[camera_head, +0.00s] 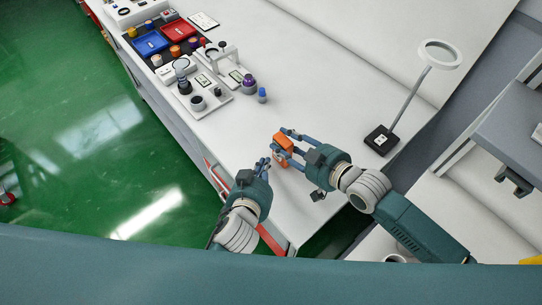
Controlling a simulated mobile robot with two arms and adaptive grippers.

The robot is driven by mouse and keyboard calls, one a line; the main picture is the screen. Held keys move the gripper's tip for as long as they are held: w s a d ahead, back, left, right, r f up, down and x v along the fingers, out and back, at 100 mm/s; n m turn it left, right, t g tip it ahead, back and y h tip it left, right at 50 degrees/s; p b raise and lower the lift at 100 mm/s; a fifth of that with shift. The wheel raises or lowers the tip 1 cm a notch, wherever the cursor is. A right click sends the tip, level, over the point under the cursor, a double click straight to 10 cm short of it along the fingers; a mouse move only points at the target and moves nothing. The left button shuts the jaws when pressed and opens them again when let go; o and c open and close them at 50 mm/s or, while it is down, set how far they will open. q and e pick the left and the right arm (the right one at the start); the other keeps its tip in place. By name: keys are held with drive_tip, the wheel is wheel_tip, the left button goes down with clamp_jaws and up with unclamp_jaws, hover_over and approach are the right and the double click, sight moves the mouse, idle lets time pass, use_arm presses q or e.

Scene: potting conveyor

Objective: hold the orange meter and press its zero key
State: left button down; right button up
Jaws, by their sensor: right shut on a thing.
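The orange meter (281,142) is held above the white bench by my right gripper (287,144). The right gripper's fingers are shut on the meter from its right side. My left gripper (262,164) is just below and left of the meter, apart from it. Its fingers look close together and empty. The meter's zero key is too small to make out, and part of the meter is hidden by the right gripper's fingers.
A ring lamp (440,55) on a black base stands right of the grippers. A white stand (203,94), a purple-topped jar (249,84) and a blue-topped bottle (262,95) are farther back. Blue (149,44) and red (178,31) trays lie beyond. The bench middle is clear.

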use_arm(q)
drive_tip(key=shift+w+d, duration=0.1)
use_arm(e)
drive_tip(key=shift+s+f, duration=0.1)
drive_tip(key=shift+f, duration=0.15)
idle(0.6)
use_arm(q)
drive_tip(key=shift+s+a, duration=0.7)
use_arm(e)
drive_tip(key=shift+d, duration=0.1)
use_arm(q)
drive_tip(key=shift+s+a, duration=1.75)
drive_tip(key=shift+a, duration=0.05)
